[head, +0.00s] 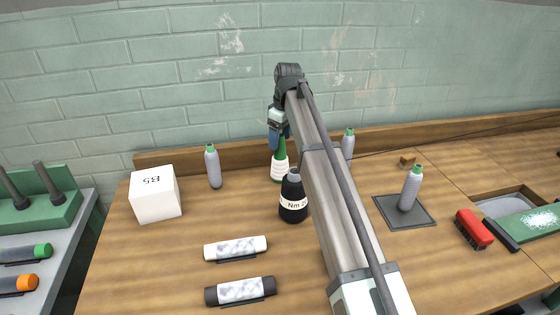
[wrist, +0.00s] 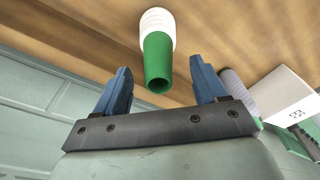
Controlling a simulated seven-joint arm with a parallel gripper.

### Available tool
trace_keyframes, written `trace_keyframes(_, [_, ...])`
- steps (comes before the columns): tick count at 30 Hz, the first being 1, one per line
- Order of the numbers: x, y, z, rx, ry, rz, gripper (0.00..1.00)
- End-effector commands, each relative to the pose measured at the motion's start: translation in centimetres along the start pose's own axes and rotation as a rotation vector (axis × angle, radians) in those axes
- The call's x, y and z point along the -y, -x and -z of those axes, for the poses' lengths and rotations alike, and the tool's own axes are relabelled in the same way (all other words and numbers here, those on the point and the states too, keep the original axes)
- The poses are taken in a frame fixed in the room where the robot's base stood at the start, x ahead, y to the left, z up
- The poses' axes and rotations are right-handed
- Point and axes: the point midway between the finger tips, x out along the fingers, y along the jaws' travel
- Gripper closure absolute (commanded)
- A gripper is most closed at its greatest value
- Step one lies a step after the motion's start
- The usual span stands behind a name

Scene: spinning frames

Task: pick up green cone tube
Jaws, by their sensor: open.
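The green cone tube (head: 280,168) has a green tapered top and a white ribbed lower part. It stands upright on the wooden table behind the black bottle in the head view. In the wrist view the tube (wrist: 158,58) shows its open green end toward my gripper, between the lines of the two fingers. My gripper (head: 276,132) hangs above the tube in the head view. Its blue fingers (wrist: 164,84) are apart in the wrist view, one on each side of the green end, and hold nothing. I cannot tell how far down they reach along it.
A black bottle (head: 293,199) stands just in front of the tube. Grey bottles (head: 213,167) with green caps stand left and right (head: 348,144). A white box (head: 155,194) is at left. White (head: 235,248) and dark (head: 240,291) tubes lie in front. A wooden ledge (head: 175,156) runs behind.

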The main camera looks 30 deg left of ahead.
Motion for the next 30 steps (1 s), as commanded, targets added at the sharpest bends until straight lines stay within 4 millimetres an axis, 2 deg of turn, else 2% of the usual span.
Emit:
trace_keyframes(7, [-0.1, -3.3, 0.0, 0.001, 0.0, 0.001, 0.28])
trace_keyframes(16, [-0.1, -3.9, 0.0, 0.0, -0.001, 0.0, 0.28])
trace_keyframes(30, [-0.1, -3.9, 0.0, 0.0, 0.0, 0.0, 0.73])
